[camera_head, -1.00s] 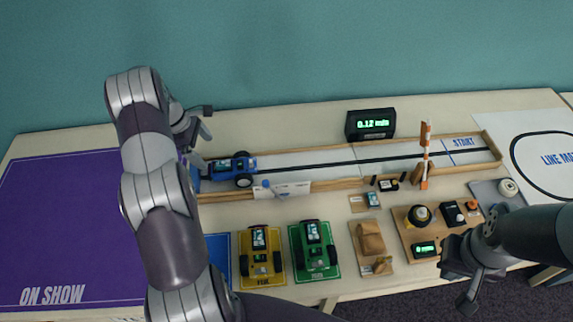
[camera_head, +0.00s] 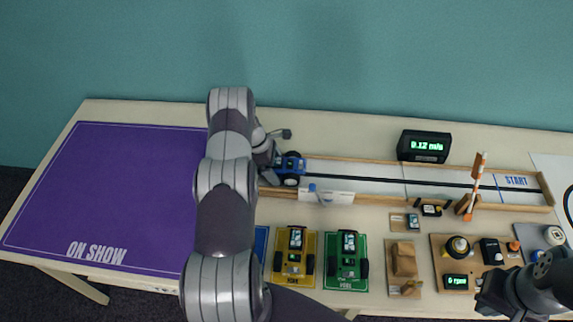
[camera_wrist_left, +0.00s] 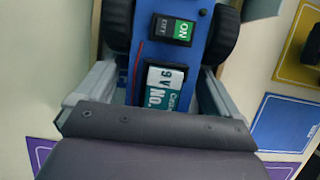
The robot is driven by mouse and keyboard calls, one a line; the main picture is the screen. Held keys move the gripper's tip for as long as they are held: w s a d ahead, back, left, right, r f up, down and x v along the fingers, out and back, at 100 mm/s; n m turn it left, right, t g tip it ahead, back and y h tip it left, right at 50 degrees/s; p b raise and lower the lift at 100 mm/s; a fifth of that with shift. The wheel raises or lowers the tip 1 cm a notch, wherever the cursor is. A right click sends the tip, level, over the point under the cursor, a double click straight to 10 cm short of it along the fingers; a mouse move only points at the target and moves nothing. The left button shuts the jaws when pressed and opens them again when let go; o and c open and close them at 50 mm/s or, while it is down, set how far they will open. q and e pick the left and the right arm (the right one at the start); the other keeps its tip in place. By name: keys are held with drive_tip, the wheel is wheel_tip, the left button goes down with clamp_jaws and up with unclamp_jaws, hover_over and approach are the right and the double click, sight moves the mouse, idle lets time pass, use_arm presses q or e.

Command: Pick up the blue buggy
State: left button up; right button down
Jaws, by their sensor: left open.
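The blue buggy (camera_head: 289,166) stands at the left end of the track, partly hidden by my left gripper (camera_head: 272,158). In the left wrist view the blue buggy (camera_wrist_left: 192,54) shows an ON/OFF switch, a 9 V battery and dark wheels on both sides. There my left gripper (camera_wrist_left: 155,92) is open, with one finger on each side of the buggy's battery end. I cannot tell whether the fingers touch it. My right gripper (camera_head: 500,303) is at the lower right of the head view, away from the buggy. Its jaw opening is unclear.
The track (camera_head: 380,179) has wooden side rails and an orange-striped post (camera_head: 477,180). A speed display (camera_head: 424,146) stands behind it. A yellow buggy (camera_head: 294,250) and a green buggy (camera_head: 347,252) stand in front. The purple ON SHOW mat (camera_head: 120,185) is bare where visible.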

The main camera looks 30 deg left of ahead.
use_arm(q)
drive_tip(key=shift+d, duration=0.1)
drive_tip(key=shift+c, duration=0.6)
drive_tip(key=c, duration=0.8)
drive_tip(key=shift+r, duration=0.1)
drive_tip(key=shift+c, duration=0.2)
